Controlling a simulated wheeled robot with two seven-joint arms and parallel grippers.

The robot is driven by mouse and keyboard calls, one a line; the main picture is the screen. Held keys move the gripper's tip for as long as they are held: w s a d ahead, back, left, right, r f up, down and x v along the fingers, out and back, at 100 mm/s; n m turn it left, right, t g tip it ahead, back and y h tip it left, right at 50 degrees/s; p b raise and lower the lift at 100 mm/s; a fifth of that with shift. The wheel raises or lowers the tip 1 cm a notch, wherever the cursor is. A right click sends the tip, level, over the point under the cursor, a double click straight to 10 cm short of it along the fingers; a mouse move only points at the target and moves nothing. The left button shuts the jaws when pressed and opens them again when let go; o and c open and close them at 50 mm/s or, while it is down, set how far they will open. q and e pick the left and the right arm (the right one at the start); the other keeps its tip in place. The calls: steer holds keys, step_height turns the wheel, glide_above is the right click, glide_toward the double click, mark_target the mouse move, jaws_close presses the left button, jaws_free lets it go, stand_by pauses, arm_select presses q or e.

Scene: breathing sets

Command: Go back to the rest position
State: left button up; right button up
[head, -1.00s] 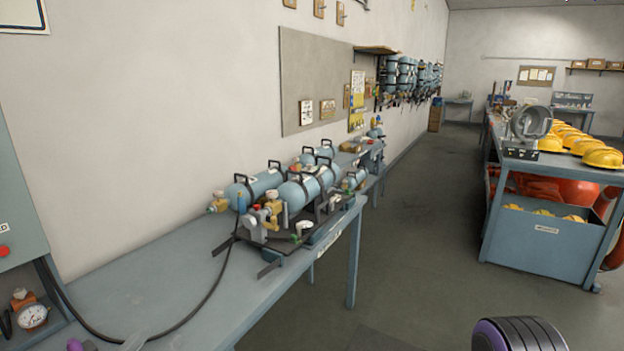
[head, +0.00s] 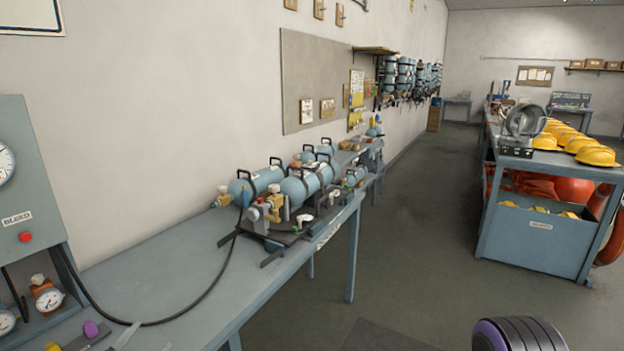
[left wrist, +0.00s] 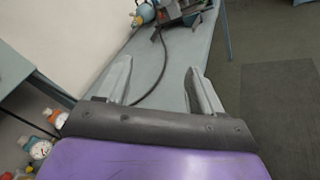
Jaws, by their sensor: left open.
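A panel marked BLEED (head: 28,190) with gauges stands at the left. Several blue cylinders rest on the far bench. A cart (head: 540,238) with yellow helmets (head: 597,156) stands right.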

arm_select(q)
steer(key=s+a+f+m+g+y+b, duration=0.15)
steer(key=s+f+m+g, duration=0.25)
steer(key=f+m, duration=0.45)
steer(key=s+a+f+m+g+y+b, duration=0.15)
steer(key=s+f+m+g+y, duration=0.35)
steer(key=f, duration=0.7)
steer(key=s+d+f+m+g+h+b, duration=0.1)
steer(key=s+d+f+m+g, duration=0.1)
steer(key=s+f, duration=0.5)
steer(key=s+d+f+m+g+b, duration=0.1)
steer(key=s+d+f+m+g, duration=0.1)
steer(key=s+f+m, duration=0.3)
steer(key=s+f, duration=0.3)
steer(key=s, duration=0.2)
steer(key=shift+s+d+f+g+h+b, duration=0.25)
steer(key=shift+s+f+g+h+b, duration=0.05)
steer(key=shift+s+g+h+b, duration=0.1)
steer(key=shift+w, duration=0.1)
